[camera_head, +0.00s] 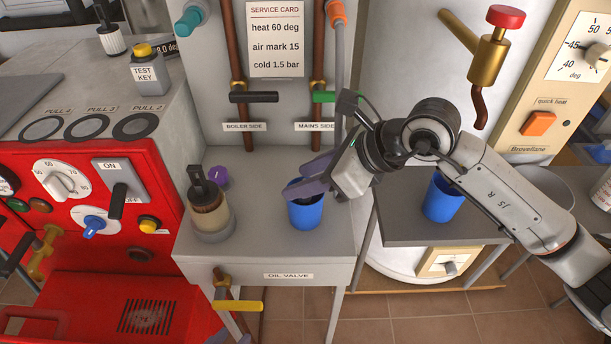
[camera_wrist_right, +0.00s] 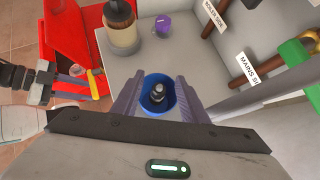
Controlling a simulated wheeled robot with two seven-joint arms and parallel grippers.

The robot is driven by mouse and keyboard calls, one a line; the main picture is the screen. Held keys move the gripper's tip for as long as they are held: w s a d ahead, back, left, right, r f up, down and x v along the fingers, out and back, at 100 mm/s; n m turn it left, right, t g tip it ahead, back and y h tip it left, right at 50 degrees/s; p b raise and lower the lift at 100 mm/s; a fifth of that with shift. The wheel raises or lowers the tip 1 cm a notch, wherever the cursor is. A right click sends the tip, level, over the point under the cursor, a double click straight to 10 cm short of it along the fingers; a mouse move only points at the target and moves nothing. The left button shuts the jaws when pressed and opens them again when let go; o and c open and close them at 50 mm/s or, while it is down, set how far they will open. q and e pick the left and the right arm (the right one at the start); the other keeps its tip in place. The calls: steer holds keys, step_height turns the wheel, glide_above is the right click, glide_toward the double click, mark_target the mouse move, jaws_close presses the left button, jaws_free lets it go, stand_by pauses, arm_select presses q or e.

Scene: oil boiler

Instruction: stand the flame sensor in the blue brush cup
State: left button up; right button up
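The blue brush cup (camera_head: 306,212) stands on the grey bench top; it also shows in the right wrist view (camera_wrist_right: 157,112). A small dark part with a grey metal tip, which looks like the flame sensor (camera_wrist_right: 158,92), is inside the cup, seen end-on from above. Its lower part is hidden by the cup. My right gripper (camera_head: 298,180) is over the cup's rim. In the wrist view its fingers are spread to either side of the cup and the sensor, with a gap around the sensor.
A second blue cup (camera_head: 442,199) is on the grey side shelf. Pipes with black (camera_head: 254,97) and green valve levers run behind. The bench front is clear.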

steer(key=v, duration=1)
steer(key=shift+s+d, duration=0.1)
stand_by(0.6)
